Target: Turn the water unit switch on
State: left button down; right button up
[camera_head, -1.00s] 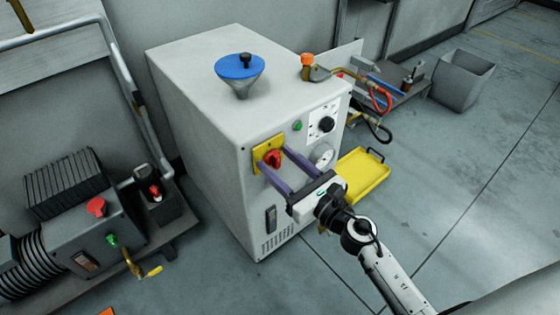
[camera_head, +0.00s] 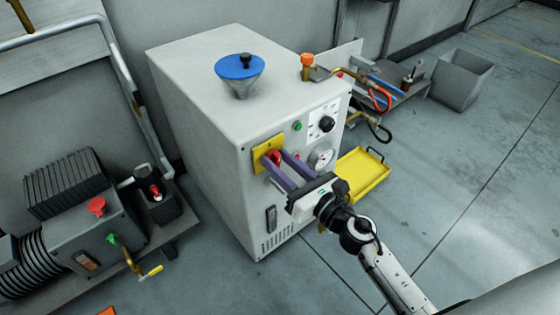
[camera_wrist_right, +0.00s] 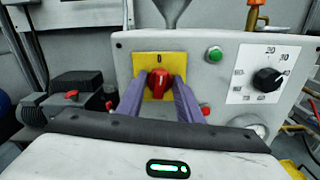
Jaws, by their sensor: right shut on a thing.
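The water unit is a white cabinet (camera_head: 205,115) with its control face turned to the right. On that face is a red rotary switch (camera_wrist_right: 158,82) on a yellow plate (camera_wrist_right: 170,62) marked 0 at the top. In the head view the yellow plate (camera_head: 260,162) shows, and the red knob is partly hidden by my fingers. My right gripper (camera_head: 272,157) has its two purple fingers on either side of the knob and is shut on it. The wrist view shows the fingertips (camera_wrist_right: 158,84) flanking the knob. My left gripper is not in view.
A green button (camera_head: 297,126), a black dial (camera_head: 326,124) and a round socket (camera_head: 321,157) sit right of the switch. A blue funnel (camera_head: 239,68) stands on top of the cabinet. A yellow tray (camera_head: 362,176) lies to the right. A grey machine (camera_head: 75,230) stands at left.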

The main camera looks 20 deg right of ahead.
jog(key=m, duration=0.2)
jog(key=shift+m+p, duration=0.3)
jog(key=shift+m, duration=0.1)
jog(key=m, duration=0.3)
jog(key=shift+d+m+p, duration=0.1)
jog(key=shift+m+p, duration=0.2)
jog(key=shift+p, duration=0.1)
jog(key=m+p, duration=0.1)
jog(key=m, duration=0.2)
jog(key=shift+m, duration=0.3)
jog(key=m+p, duration=0.1)
jog(key=m, duration=0.2)
jog(key=shift+f, duration=0.1)
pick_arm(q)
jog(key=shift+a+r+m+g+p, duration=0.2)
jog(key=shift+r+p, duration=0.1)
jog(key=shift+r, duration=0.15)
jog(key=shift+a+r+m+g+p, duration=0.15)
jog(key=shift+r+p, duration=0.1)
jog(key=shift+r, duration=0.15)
pick_arm(e)
jog(key=shift+w+m, duration=0.1)
jog(key=shift+m, duration=1.3)
jog(key=shift+f+m, duration=0.1)
jog(key=shift+m, duration=0.2)
jog(key=o, duration=1)
